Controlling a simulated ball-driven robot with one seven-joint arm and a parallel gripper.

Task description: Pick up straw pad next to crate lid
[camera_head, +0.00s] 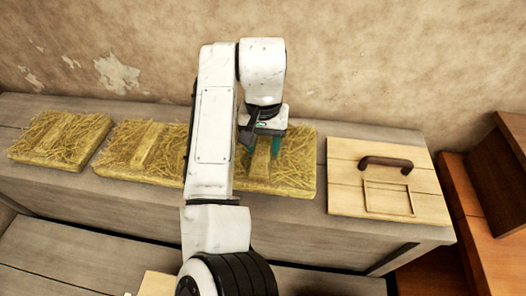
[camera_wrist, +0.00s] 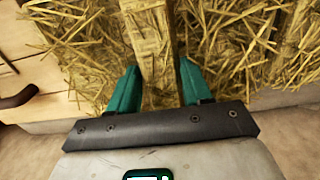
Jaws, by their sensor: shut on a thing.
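The straw pad (camera_head: 297,172) beside the crate lid lies on the grey bench, with a raised straw-covered ridge along its middle. The crate lid (camera_head: 345,193) is pale wood with a dark brown curved handle (camera_head: 387,163), just right of the pad. My gripper (camera_head: 262,146) is over the pad, pointing down. In the wrist view, the teal fingers of my gripper (camera_wrist: 158,85) sit on either side of the ridge of the straw pad (camera_wrist: 215,45) and are shut on it. My arm hides the pad's left part. The pad appears to rest flat on the bench.
Two more straw pads lie to the left, one at the far left (camera_head: 58,138) and one in the middle (camera_head: 125,155), partly behind my arm. The wooden bench (camera_head: 270,222) backs onto a plaster wall (camera_head: 360,60). Brown wooden steps (camera_head: 500,215) stand at the right.

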